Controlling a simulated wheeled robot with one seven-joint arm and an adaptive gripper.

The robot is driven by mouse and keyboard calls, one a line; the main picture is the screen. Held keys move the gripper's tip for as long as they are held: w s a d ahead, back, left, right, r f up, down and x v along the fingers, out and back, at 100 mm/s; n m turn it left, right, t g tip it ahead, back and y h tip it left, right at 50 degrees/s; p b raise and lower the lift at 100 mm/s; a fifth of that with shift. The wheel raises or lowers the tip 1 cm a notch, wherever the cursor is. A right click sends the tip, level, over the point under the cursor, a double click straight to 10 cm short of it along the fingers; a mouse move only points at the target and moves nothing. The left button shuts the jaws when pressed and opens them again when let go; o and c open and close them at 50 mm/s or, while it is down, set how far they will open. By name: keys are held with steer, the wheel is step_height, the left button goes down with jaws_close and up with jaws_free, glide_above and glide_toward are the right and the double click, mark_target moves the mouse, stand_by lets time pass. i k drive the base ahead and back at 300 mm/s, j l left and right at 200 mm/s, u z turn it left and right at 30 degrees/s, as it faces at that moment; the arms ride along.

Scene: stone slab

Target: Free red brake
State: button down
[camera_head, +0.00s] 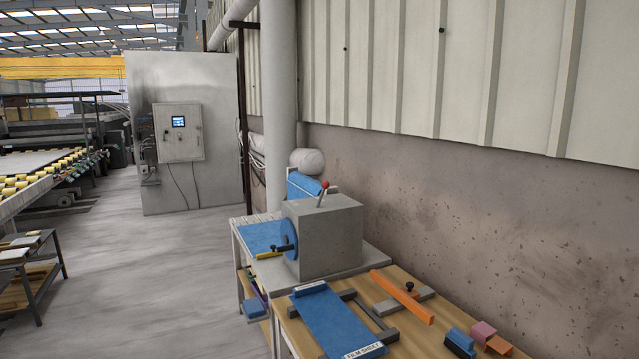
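A short lever with a red knob (325,185) stands on top of a grey box-shaped machine (332,240). The lever is tilted a little to the right. It is the only plainly red part that I see, and I cannot tell whether it is the brake or whether it is engaged. A blue round disc (290,240) with a dark hub is on the machine's left face. A yellow handle (270,254) sticks out at its lower left. My gripper is not in view.
The machine stands on a bench against the wall. On the wooden bench (425,345) in front lie a blue film sheet (340,320) on a dark frame, an orange bar (402,297) and small coloured blocks. The floor (150,280) to the left is clear.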

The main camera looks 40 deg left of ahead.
mark_target(325, 185)
steer(key=i+j, duration=0.1)
steer(key=j, duration=0.4)
steer(key=i+j, duration=0.15)
steer(key=j, duration=0.3)
steer(key=i+j, duration=0.1)
steer(key=j, duration=0.4)
steer(key=i+j, duration=0.1)
steer(key=j, duration=0.4)
steer(key=i+j, duration=0.1)
steer(key=j, duration=0.35)
steer(key=i+j, duration=0.15)
steer(key=j, duration=0.35)
steer(key=i+j, duration=0.1)
steer(key=j, duration=0.4)
steer(key=i+j, duration=0.1)
steer(key=j, duration=0.35)
